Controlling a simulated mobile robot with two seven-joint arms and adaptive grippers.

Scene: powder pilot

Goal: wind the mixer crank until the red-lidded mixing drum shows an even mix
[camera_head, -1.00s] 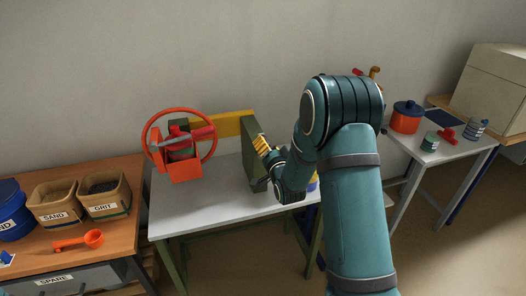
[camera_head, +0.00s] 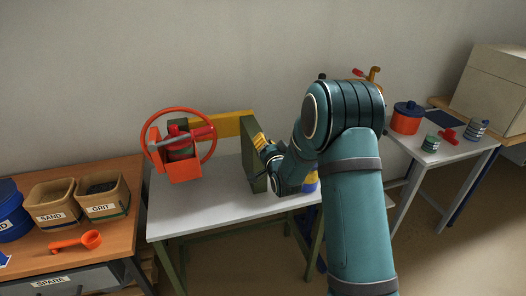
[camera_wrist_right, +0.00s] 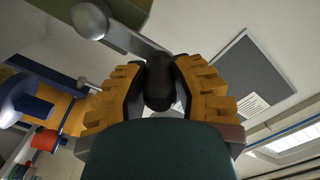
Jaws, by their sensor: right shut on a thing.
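The mixer stands on the grey-white table, with a red ring (camera_head: 213,139), a yellow back beam (camera_head: 235,122) and a green upright plate (camera_head: 252,160). My right gripper (camera_head: 262,143) is at the right side of the green plate. In the right wrist view, its yellow-padded fingers are shut on the dark crank knob (camera_wrist_right: 160,88), which joins a grey crank arm (camera_wrist_right: 138,40). My left gripper is out of view.
On the left bench are a sand bin (camera_head: 53,205), a grit bin (camera_head: 102,198), a blue tub (camera_head: 12,212) and an orange scoop (camera_head: 78,242). On the right table stand an orange pot with blue lid (camera_head: 406,119) and small cans. The mixer table's front is clear.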

